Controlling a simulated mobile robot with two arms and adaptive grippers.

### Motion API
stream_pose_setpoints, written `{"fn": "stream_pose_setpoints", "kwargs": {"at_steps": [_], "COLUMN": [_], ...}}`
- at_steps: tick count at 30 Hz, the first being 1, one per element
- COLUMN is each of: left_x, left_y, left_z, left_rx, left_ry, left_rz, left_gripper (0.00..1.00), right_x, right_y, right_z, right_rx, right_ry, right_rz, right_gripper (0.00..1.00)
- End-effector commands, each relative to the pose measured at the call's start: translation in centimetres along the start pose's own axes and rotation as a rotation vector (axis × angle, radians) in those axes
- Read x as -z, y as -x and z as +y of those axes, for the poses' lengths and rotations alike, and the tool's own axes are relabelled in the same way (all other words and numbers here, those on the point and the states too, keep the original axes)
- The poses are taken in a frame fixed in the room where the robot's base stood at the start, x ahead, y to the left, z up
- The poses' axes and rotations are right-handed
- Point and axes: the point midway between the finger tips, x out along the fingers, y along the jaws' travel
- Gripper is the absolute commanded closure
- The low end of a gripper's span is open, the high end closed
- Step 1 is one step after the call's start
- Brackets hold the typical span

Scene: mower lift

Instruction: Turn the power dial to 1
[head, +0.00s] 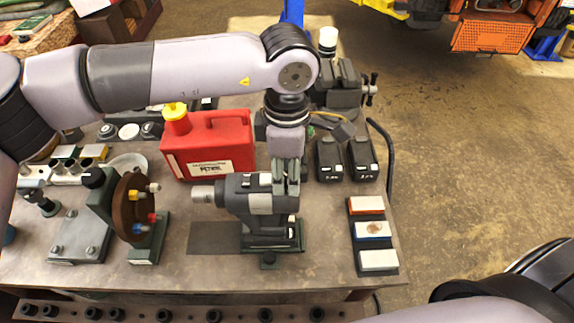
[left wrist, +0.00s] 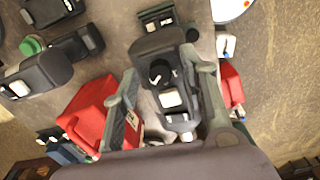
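A dark grey machine (head: 256,197) with a silver nozzle stands on the workbench in the head view. In the left wrist view the machine (left wrist: 172,112) lies between my fingers, with a round black knob (left wrist: 159,71), which looks like the power dial, on its upper face. A white label sits just below the knob. I cannot read the dial's setting. My left gripper (head: 286,180) points down at the machine's right part. In the left wrist view my left gripper (left wrist: 163,66) is open, one finger on each side of the machine; contact is unclear. My right gripper is out of view.
A red jerrycan (head: 207,146) stands close behind the machine. Two black batteries (head: 346,160) and a vise (head: 340,92) stand to the right and back. A sharpening-stone rack (head: 374,234) lies right, a brown wheel fixture (head: 132,207) left. The bench front is mostly clear.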

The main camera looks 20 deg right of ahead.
Motion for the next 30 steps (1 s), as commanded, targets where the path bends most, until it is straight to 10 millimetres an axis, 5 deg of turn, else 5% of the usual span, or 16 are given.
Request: {"fn": "stream_pose_setpoints", "kwargs": {"at_steps": [20,30], "left_x": [0.0,0.0], "left_y": [0.05,-0.08], "left_z": [0.0,0.01], "left_rx": [0.0,0.0], "left_ry": [0.0,0.011], "left_rz": [0.001,0.001], "left_gripper": [1.0,1.0], "right_x": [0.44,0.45], "right_y": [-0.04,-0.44], "right_z": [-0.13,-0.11], "right_rx": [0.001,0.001], "right_ry": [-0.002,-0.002], "right_rz": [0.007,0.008], "right_gripper": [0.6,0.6]}}
